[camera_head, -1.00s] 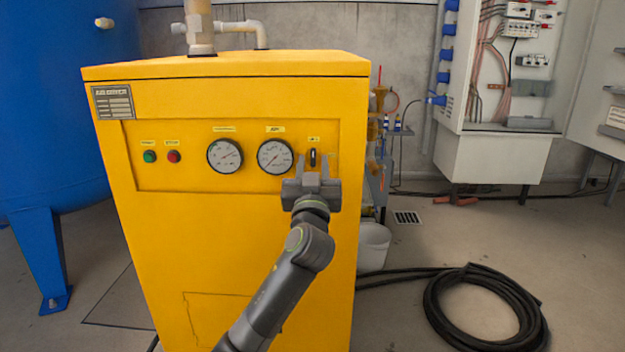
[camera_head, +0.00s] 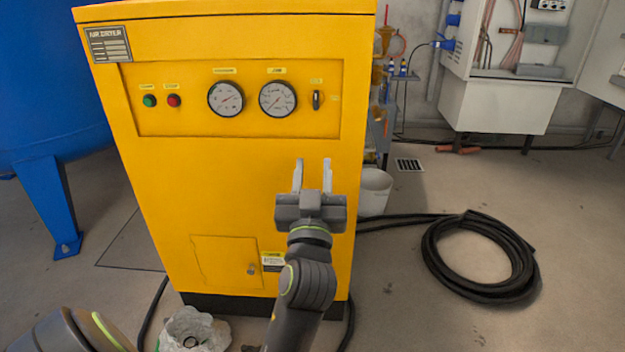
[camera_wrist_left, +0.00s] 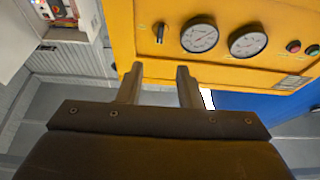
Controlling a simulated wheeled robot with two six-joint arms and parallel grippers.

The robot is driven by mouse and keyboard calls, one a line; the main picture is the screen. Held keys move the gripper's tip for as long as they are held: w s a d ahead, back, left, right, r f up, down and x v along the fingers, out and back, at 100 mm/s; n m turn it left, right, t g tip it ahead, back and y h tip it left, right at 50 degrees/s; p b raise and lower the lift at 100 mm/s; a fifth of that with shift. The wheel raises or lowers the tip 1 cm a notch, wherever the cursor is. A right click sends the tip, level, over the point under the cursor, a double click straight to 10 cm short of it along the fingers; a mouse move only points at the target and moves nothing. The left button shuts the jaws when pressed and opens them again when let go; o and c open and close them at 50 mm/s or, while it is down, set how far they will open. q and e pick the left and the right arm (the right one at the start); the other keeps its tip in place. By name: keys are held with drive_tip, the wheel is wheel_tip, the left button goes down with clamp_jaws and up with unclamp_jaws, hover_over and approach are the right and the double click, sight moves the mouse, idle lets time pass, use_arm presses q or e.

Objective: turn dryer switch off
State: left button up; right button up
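The dryer is a large yellow cabinet (camera_head: 215,170). Its dark dryer switch (camera_head: 316,100) sits at the right end of the front panel, right of two round gauges, with its handle roughly upright. My left gripper (camera_head: 312,175) is open and empty, below the switch and apart from it. In the left wrist view the picture is turned over: the switch (camera_wrist_left: 160,33) shows near the top, beyond the two spread fingers (camera_wrist_left: 158,88). Nothing lies between the fingers. My right gripper is not in view.
A green button (camera_head: 149,101) and a red button (camera_head: 173,100) sit at the panel's left. A blue tank (camera_head: 45,90) stands left of the cabinet. A coiled black hose (camera_head: 480,258) lies on the floor at right, and a white bin (camera_head: 374,190) stands beside the cabinet.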

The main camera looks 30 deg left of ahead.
use_arm(q)
drive_tip(key=shift+v, duration=0.8)
